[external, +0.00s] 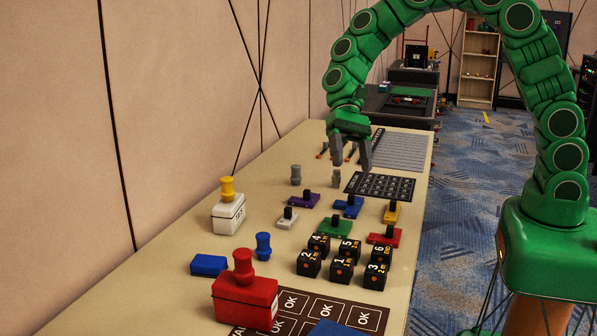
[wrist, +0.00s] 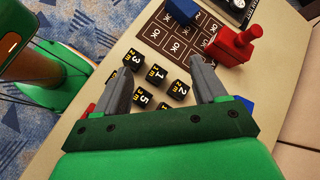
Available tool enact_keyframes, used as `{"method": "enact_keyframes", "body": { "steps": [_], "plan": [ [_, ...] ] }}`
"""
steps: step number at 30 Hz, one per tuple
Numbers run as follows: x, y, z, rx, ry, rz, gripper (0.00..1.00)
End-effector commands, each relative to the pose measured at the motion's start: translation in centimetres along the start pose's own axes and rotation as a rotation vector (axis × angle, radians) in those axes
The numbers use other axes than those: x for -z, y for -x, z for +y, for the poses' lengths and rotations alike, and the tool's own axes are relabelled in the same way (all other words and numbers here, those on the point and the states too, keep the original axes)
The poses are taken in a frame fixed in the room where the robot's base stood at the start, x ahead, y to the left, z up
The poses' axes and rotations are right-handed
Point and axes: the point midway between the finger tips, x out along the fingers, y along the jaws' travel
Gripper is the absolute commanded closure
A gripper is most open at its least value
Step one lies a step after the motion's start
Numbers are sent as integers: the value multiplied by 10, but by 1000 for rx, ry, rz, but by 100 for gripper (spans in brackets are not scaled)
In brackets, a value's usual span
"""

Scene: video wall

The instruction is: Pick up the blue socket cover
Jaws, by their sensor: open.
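Several blue things are in the external view, and I cannot tell for certain which is the socket cover. A low blue piece with a black knob (external: 348,209) sits among similar coloured pieces mid-table. A plain blue block (external: 208,265) lies at the left, near an upright blue peg (external: 263,245). Another blue block (external: 335,328) is at the bottom edge, on the OK mat; it also shows in the wrist view (wrist: 182,10). My gripper (external: 351,155) is open and empty above the far part of the table. In the wrist view its fingers (wrist: 161,62) are spread above numbered black cubes.
Black numbered cubes (external: 342,269) stand near a red box with a knob (external: 245,287) and a white box with a yellow knob (external: 229,213). Purple (external: 303,201), green (external: 334,228), yellow (external: 391,213) and red (external: 384,237) knobbed pieces surround the blue one. Grey pegs (external: 296,175) stand farther back.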

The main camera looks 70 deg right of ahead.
Motion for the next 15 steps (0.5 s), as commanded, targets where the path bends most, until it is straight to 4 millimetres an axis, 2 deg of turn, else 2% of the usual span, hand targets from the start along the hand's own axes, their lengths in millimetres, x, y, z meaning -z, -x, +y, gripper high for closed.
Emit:
{"method": "enact_keyframes", "body": {
  "steps": [6, 15],
  "plan": [
    [40, -12, -27, 68, -98, -53, 29],
    [96, -30, -56, 155, -234, -121, 29]
  ]
}}
